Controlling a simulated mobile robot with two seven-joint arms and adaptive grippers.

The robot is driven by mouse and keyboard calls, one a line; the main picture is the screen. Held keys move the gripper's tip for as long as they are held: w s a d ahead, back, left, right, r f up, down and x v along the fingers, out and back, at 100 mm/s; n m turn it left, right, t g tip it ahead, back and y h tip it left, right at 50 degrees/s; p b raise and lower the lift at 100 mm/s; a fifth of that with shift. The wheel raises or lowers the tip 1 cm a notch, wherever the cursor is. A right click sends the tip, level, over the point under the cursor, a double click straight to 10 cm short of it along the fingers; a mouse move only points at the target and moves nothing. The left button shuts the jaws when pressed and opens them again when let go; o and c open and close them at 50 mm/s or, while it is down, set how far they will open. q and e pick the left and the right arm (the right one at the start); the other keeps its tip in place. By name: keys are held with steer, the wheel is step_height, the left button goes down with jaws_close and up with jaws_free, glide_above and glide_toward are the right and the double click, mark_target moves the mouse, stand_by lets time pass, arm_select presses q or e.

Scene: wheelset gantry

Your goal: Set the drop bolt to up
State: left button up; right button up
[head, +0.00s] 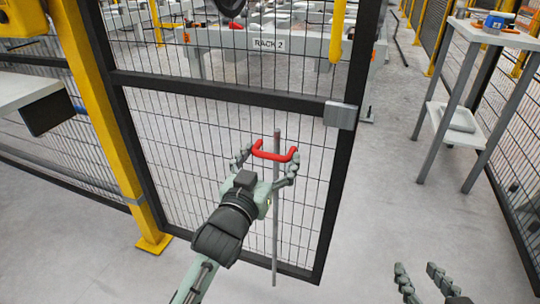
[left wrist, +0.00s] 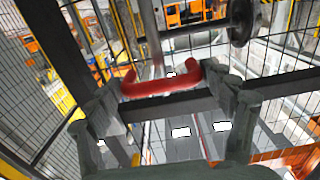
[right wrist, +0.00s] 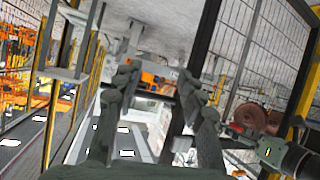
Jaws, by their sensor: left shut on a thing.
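The drop bolt is a thin grey vertical rod (head: 275,225) on the mesh gate, with a red U-shaped handle (head: 273,155) near its top. Its lower end reaches past the gate's bottom rail, close to the floor; I cannot tell whether it touches. My left gripper (head: 266,163) is at the handle, with one finger at each end, shut on it. In the left wrist view the red handle (left wrist: 160,86) spans between the fingers. My right gripper (head: 418,272) is low at the right, apart from the gate, its fingers spread and empty; they also show in the right wrist view (right wrist: 158,82).
The mesh gate's dark frame (head: 230,92) carries a grey latch box (head: 341,115) on its right edge. A yellow post (head: 108,120) stands at the left. A shelf table (head: 505,38) stands at the right. The floor between gate and table is clear.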

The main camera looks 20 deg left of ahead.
mark_target(277, 136)
arm_select(q)
step_height(277, 136, up, 2)
steer(key=shift+d+r+p, duration=0.1)
steer(key=shift+p, duration=0.55)
steer(key=shift+r+p, duration=0.6)
steer(key=shift+p, duration=0.05)
arm_select(e)
steer(key=s+d+f+m+g+h, duration=0.1)
steer(key=s+d+f+g+h, duration=0.3)
steer(key=s+d+f+g, duration=0.3)
steer(key=s+d+f, duration=0.1)
steer(key=s+d, duration=0.2)
steer(key=shift+s+d+f+g, duration=0.2)
steer(key=shift+s+d+g, duration=0.1)
arm_select(q)
steer(key=o, duration=1.4)
steer(key=shift+d, duration=0.1)
steer(key=shift+f, duration=0.1)
steer(key=shift+f, duration=0.1)
